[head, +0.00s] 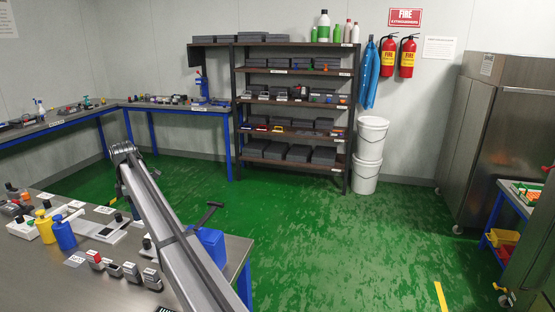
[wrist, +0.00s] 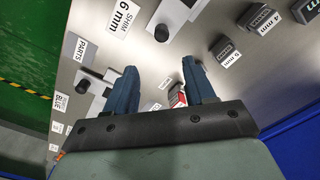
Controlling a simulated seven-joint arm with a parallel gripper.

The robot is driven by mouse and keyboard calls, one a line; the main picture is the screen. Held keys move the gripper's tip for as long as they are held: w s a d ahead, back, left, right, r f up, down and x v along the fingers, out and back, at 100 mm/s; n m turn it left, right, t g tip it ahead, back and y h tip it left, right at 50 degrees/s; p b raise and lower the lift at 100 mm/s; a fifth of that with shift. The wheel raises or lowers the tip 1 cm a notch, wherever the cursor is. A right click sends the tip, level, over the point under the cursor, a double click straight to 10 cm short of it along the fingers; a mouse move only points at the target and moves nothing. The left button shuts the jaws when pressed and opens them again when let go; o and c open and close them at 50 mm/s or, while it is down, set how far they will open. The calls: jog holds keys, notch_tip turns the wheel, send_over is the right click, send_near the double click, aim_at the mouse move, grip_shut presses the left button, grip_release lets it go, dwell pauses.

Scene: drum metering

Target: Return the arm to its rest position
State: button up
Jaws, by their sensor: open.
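My gripper (wrist: 160,75) shows in the wrist view with its two blue fingers apart and nothing between them. It is above the grey metal workbench (wrist: 205,40), clear of the labelled blocks. In the head view my arm crosses the lower middle of the picture and bends down over the bench. The gripper itself cannot be made out there.
The bench holds a yellow bottle (head: 45,227), a blue bottle (head: 63,233), a white device (head: 100,230) and several small labelled blocks (head: 130,271). A blue container (head: 212,243) stands by the bench's right edge. The green floor (head: 310,225) beyond is open.

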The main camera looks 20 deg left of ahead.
jog(key=w+d+f+m+y, duration=0.2)
jog(key=w+d+f+y, duration=0.2)
jog(key=w+d, duration=0.6)
jog(key=w+d+f+m+y, duration=0.1)
jog(key=w+d+f+y, duration=0.3)
jog(key=w+d, duration=0.65)
jog(key=d+f+m+t+h, duration=0.1)
jog(key=d+f+m, duration=0.7)
jog(key=d+f, duration=1.7)
jog(key=s+d+f+m+g+h, duration=0.15)
jog(key=s+d+f+m, duration=0.25)
jog(key=s+d+f, duration=0.7)
jog(key=s+d+f+m+g+h, duration=0.1)
jog(key=s+d+f+m+h, duration=0.25)
jog(key=s+d+f, duration=0.75)
jog(key=s+d+f+m+g, duration=0.1)
jog(key=s+d, duration=0.5)
jog(key=s, duration=0.6)
jog(key=s+d+m+g+h, duration=0.1)
jog(key=s+d+m, duration=0.3)
jog(key=s, duration=0.8)
jog(key=s+d+f+m+g+h, duration=0.1)
jog(key=s+d+m+g, duration=0.2)
jog(key=s+d, duration=0.4)
jog(key=s, duration=0.5)
jog(key=shift+s+d+f, duration=0.3)
jog(key=shift+m, duration=0.25)
